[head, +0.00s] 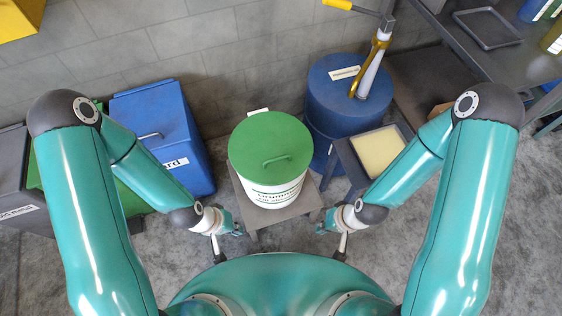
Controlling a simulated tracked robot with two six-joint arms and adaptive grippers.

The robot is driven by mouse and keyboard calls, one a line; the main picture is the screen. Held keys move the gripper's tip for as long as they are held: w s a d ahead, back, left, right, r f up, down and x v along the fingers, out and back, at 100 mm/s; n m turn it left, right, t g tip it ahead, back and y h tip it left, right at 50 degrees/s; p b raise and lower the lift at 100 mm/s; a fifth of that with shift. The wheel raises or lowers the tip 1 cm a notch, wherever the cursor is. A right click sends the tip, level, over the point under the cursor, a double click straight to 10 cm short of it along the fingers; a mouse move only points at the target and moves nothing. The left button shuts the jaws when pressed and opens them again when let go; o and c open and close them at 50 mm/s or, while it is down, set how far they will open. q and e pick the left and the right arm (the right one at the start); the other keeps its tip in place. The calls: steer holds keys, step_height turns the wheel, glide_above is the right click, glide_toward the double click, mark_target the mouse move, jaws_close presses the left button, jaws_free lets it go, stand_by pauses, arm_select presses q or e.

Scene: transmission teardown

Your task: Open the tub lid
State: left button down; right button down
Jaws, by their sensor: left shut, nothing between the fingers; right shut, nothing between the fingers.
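The tub (268,192) is white with dark lettering and stands on a low grey stand in the middle of the view. Its green lid (252,138) lies flat on top and covers the opening. A green bar handle (281,160) rises from the lid. My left gripper (219,257) is shut and empty, low in front of the tub and to its left. My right gripper (341,255) is shut and empty, in front of the tub and to its right. Both are apart from the tub and lid.
A blue drum (329,104) with a pump stands close behind right of the tub. A tray with a pale yellow surface (378,151) is at right. A blue bin (154,120) stands at left. A grey shelf (482,62) fills the upper right. The floor in front is clear.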

steer(key=m+t+b, duration=1.1)
steer(key=m+b, duration=1.9)
steer(key=b, duration=0.5)
glide_toward(282, 169)
steer(key=w+r, duration=0.1)
steer(key=r, duration=0.1)
steer(key=b+x, duration=0.1)
steer(key=x, duration=0.8)
steer(key=shift+a+f, duration=0.1)
steer(key=shift+s+a, duration=0.1)
steer(key=shift+a, duration=0.05)
